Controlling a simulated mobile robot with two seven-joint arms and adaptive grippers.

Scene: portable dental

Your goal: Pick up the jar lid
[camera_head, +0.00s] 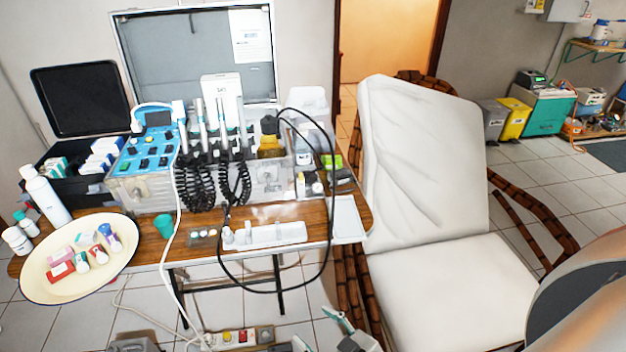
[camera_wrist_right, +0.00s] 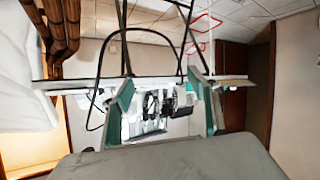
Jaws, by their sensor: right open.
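I cannot single out a loose jar lid for sure. An amber jar (camera_head: 270,148) with a dark top stands at the right end of the dental unit, and small white jars (camera_head: 16,240) stand at the table's left end. My right gripper (camera_head: 318,333) is low at the bottom of the head view, in front of the table and below its top. In the right wrist view, its two teal-edged fingers (camera_wrist_right: 165,98) are spread apart with nothing between them. My left gripper does not show clearly.
The wooden table (camera_head: 150,245) carries the blue-panelled dental unit (camera_head: 150,145), a cream oval tray (camera_head: 40,290) with small bottles, a green cup (camera_head: 164,226) and a white tray (camera_head: 265,236). A black cable loops over the front edge. A white reclining chair (camera_head: 430,180) stands right.

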